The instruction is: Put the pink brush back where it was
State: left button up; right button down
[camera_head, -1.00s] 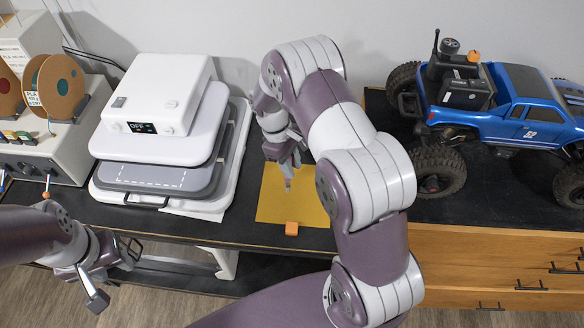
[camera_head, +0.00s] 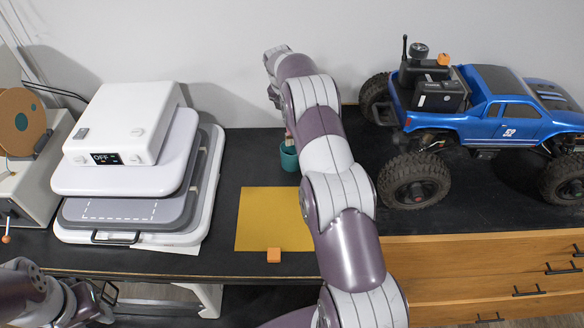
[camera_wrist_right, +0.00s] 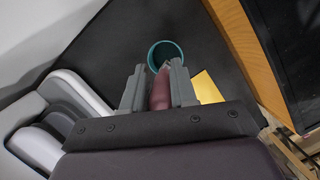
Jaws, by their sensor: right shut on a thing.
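In the right wrist view, my right gripper (camera_wrist_right: 160,85) is shut on the pink brush (camera_wrist_right: 160,93), which sits between the fingers and points toward the teal cup (camera_wrist_right: 165,51). In the head view the cup (camera_head: 289,157) stands on the black bench top behind the yellow mat, partly hidden by my right arm. A small pinkish bit of the brush (camera_head: 289,138) shows just above the cup's rim; whether it is inside the cup I cannot tell. My left gripper (camera_head: 92,304) is at the lower left, empty and partly cut off.
A white press (camera_head: 130,135) stands on the left. A blue crawler truck (camera_head: 500,120) stands on the right. A spool (camera_head: 22,128) is at the far left.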

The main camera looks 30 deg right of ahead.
notch_tip(320, 180, down, 10)
jog(key=n, duration=0.1)
jog(key=shift+w+d+p, duration=0.2)
jog(key=shift+d+p, duration=0.2)
jog(key=shift+p, duration=0.05)
jog(key=c, duration=0.9)
grip_release()
